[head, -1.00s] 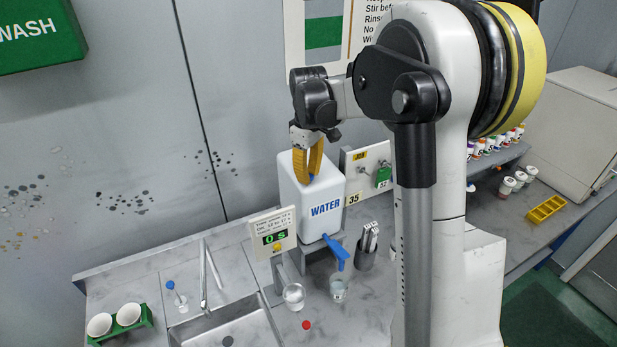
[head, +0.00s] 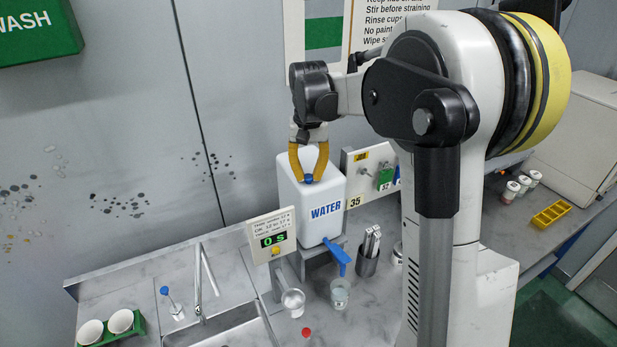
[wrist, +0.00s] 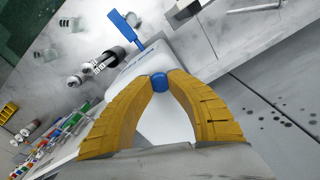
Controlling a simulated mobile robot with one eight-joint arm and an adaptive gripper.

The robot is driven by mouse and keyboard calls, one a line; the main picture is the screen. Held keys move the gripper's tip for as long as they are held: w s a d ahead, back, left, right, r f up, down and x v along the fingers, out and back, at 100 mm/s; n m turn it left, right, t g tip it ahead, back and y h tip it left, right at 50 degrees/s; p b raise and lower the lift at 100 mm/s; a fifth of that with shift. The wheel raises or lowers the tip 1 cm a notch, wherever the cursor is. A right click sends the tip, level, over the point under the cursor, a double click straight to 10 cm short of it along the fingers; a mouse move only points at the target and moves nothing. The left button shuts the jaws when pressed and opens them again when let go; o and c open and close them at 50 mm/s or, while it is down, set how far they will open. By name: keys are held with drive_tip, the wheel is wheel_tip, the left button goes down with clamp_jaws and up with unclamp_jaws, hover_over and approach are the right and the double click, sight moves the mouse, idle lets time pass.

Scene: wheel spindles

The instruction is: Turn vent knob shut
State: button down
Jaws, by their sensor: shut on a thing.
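The vent knob (head: 308,179) is a small blue knob on top of the white water container (head: 318,216), which is marked WATER. My gripper (head: 309,176) comes down from above with its yellow fingers on either side of the knob. In the wrist view the blue knob (wrist: 159,81) sits between the two fingertips, and my gripper (wrist: 159,82) is shut on it. The container's blue tap (head: 338,257) points down at the front. The knob's turn angle cannot be told.
A clear cup (head: 340,292) stands below the tap. A timer display (head: 273,240) stands left of the container, and a metal holder with rods (head: 369,252) stands to its right. A sink (head: 222,330) is at front left. The wall is close behind.

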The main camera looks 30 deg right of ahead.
sight(309, 176)
drive_tip(key=shift+f+m+b, duration=0.1)
drive_tip(key=shift+m+b, duration=0.3)
drive_tip(key=shift+m, duration=1.6)
drive_tip(key=c, duration=1.2)
unclamp_jaws()
wheel_tip(309, 176, up, 12)
drive_tip(key=shift+r, duration=0.1)
